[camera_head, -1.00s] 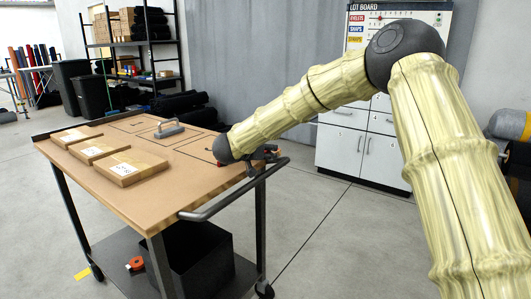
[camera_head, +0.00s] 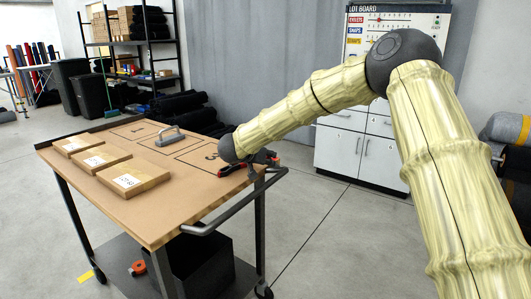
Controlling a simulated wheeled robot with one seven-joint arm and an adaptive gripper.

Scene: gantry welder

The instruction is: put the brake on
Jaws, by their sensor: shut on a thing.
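A cart (camera_head: 180,212) with a brown top and dark legs stands at the left centre. Its grey push handle (camera_head: 235,207) runs along its right end. My gripper (camera_head: 268,160) is at the cart's right corner, beside the handle's far end. The fingers and most of the lever are too small and partly hidden to tell the exact grip or the lever's angle.
Three cardboard boxes (camera_head: 133,178) and a grey handled block (camera_head: 170,137) are on the cart top. A black bin (camera_head: 200,270) and an orange tape roll (camera_head: 137,267) are on its lower shelf. White cabinets (camera_head: 340,150) stand behind.

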